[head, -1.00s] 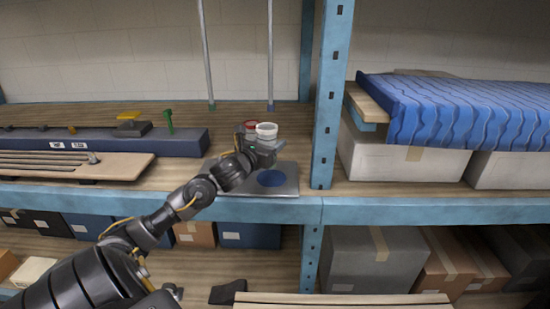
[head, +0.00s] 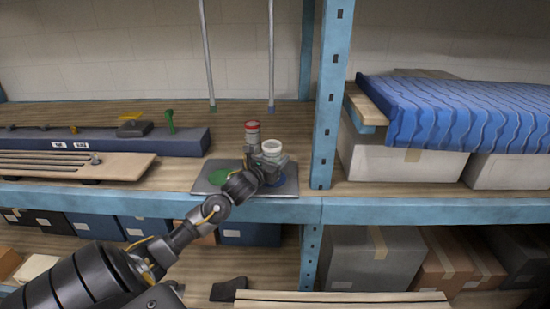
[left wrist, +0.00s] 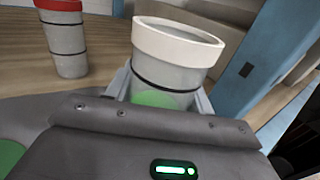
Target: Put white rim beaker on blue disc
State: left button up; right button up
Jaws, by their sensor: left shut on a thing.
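The white rim beaker (head: 271,146) is grey with a thick white rim and a dark band, and it stands about upright. It also fills the middle of the left wrist view (left wrist: 178,45). My left gripper (head: 270,160) is shut on it. The blue disc (head: 264,183) lies on a grey plate (head: 208,189), mostly hidden behind my gripper and wrist. The beaker is above or at the back of the disc; its base is hidden, so I cannot tell whether it touches. My right gripper is not in view.
A red rim beaker (head: 252,133) stands just behind and left, also in the left wrist view (left wrist: 66,40). A green disc (head: 221,176) lies on the plate's left part. A blue upright post (head: 327,110) rises close to the right. A long dark-blue box (head: 180,142) lies left.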

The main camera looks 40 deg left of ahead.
pick_arm(q)
jog(key=shift+f, duration=0.1)
jog(key=o, duration=1)
jog(key=shift+r, duration=0.25)
jog(key=s+b, duration=0.1)
jog(key=s, duration=0.2)
jog(key=s+d, duration=0.1)
jog(key=s, duration=0.3)
jog(key=s+d+b, duration=0.1)
jog(key=s, duration=0.2)
jog(key=shift+s+f+b, duration=0.15)
jog(key=shift+f+b, duration=0.1)
jog(key=shift+b, duration=0.1)
jog(key=shift+s+d+r, duration=0.15)
jog(key=shift+s+d, duration=0.05)
jog(key=shift+s, duration=0.55)
